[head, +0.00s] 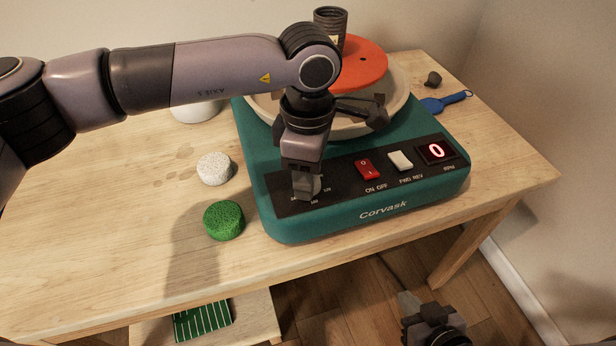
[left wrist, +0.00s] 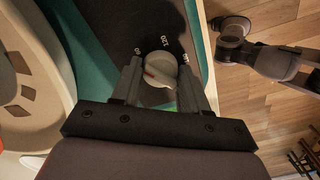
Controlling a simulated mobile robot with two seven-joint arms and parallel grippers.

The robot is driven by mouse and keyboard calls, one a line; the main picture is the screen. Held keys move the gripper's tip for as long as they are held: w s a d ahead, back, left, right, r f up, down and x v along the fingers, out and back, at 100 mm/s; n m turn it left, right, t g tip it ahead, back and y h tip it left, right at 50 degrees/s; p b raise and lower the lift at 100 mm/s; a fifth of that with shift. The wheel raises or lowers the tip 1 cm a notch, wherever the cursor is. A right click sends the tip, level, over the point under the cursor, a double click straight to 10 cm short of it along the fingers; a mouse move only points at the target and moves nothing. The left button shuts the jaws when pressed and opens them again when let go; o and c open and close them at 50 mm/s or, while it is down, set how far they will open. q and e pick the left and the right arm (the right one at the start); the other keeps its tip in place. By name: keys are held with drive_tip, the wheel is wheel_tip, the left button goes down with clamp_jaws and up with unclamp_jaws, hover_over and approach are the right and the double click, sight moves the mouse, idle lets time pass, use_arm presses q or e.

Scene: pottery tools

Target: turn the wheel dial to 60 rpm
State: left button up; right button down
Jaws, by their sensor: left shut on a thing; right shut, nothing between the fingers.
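The teal Corvask pottery wheel (head: 330,222) stands on the table. Its front panel has a red on/off switch (head: 365,168), a white FWD/REV switch (head: 400,160) and a red display (head: 437,150) reading 0. My left gripper (head: 306,190) points down at the panel's left end and is shut on the speed dial. The dial is mostly hidden in the head view. In the left wrist view the pale round dial (left wrist: 160,68) with a red pointer line sits between the fingers, with printed numbers around it. My right gripper (head: 410,303) is shut and empty, low in front of the table.
A white speckled sponge (head: 214,169) and a green round sponge (head: 223,221) lie left of the wheel. An orange disc (head: 362,64) sits in the cream pan (head: 398,92). A blue tool (head: 440,102) lies at the right. The table's front left is clear.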

use_arm(q)
drive_tip(key=shift+r+m, duration=0.1)
drive_tip(key=shift+m, duration=0.2)
idle(0.4)
drive_tip(key=o, duration=1.1)
drive_tip(key=shift+c, duration=0.2)
wheel_tip(320, 180, up, 7)
drive_tip(key=shift+r, duration=0.1)
